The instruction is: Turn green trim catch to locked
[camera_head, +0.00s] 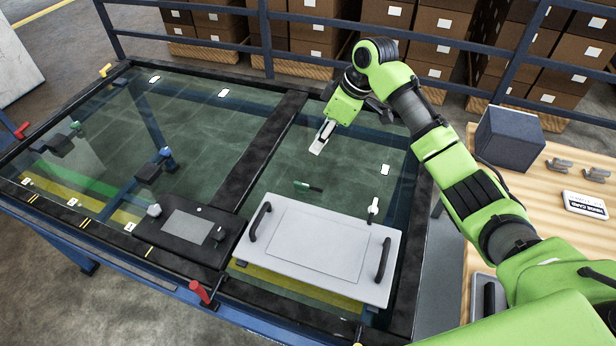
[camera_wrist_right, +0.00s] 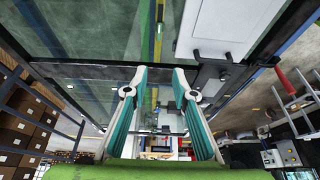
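Two small green parts show in the head view, and I cannot tell for sure which is the trim catch. One green-and-black piece (camera_head: 308,186) sits on the glass behind the grey panel. Another small green piece (camera_head: 75,125) is at the far left of the frame. My right gripper (camera_head: 322,137) is above the glass, behind and apart from the nearer green piece. In the wrist view my right gripper (camera_wrist_right: 157,95) has its two fingers apart, with nothing between them. My left gripper is not in view.
A light grey panel with black handles (camera_head: 318,240) lies at the front. A black console (camera_head: 186,228) is left of it. Red levers (camera_head: 200,292) (camera_head: 22,130) and a blue-topped part (camera_head: 165,156) stand around. A wooden table (camera_head: 560,190) is at the right; blue rails run behind.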

